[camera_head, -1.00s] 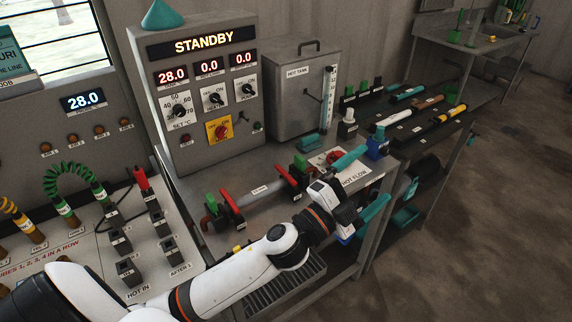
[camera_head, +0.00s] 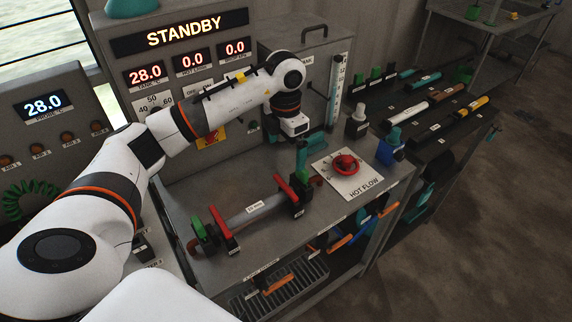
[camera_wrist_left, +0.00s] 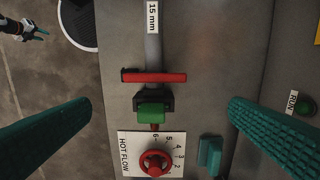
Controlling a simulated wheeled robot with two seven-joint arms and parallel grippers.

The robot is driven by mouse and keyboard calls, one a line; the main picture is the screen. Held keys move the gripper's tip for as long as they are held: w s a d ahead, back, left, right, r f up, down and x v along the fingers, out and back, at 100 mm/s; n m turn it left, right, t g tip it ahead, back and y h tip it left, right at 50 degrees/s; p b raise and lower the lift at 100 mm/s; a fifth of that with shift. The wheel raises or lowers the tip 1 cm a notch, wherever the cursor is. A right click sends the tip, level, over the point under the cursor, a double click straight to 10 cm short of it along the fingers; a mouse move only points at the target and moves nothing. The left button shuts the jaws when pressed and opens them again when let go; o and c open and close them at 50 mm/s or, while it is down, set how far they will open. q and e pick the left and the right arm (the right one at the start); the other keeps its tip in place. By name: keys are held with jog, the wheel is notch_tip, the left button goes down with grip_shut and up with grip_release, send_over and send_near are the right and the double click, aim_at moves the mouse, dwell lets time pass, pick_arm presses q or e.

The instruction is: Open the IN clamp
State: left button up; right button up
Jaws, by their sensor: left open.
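A grey tube lies on the bench with a red-levered clamp at each end. The right clamp (camera_head: 290,196) is beside the HOT FLOW dial; the left clamp (camera_head: 222,231) has a green block beside it. I cannot read which is marked IN. In the left wrist view the clamp near the dial has its red lever (camera_wrist_left: 153,77) lying across the tube, above a green block (camera_wrist_left: 151,111). My left gripper (camera_head: 305,150) points down over the bench by the right clamp. Its teal fingers are wide open and empty, either side of the clamp (camera_wrist_left: 160,105). My right gripper (camera_wrist_left: 34,34) shows small at top left.
The red HOT FLOW dial (camera_head: 345,164) sits on a white plate close to the clamp. A teal block (camera_wrist_left: 210,153) is near the right finger. The STANDBY panel (camera_head: 180,40) rises at the back.

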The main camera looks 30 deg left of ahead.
pick_arm(q)
jog(key=p, duration=0.2)
send_over(285, 185)
jog(key=f, duration=0.5)
jog(key=shift+s+d+f, duration=0.15)
jog(key=shift+s+d, duration=0.05)
jog(key=shift+s, duration=0.1)
jog(key=f, duration=0.3)
jog(key=shift+w+a+f, duration=0.2)
jog(key=shift+w, duration=0.1)
jog(key=shift+f+p, duration=0.45)
jog(key=shift+f, duration=0.4)
jog(key=shift+d+f, duration=0.1)
jog(key=shift+f, duration=0.2)
jog(key=shift+c, duration=0.6)
jog(key=c, duration=0.9)
pick_arm(e)
jog(key=s+d+r, duration=0.1)
jog(key=s+r, duration=0.1)
jog(key=shift+s+d+r, duration=0.35)
jog(key=shift+d, duration=0.05)
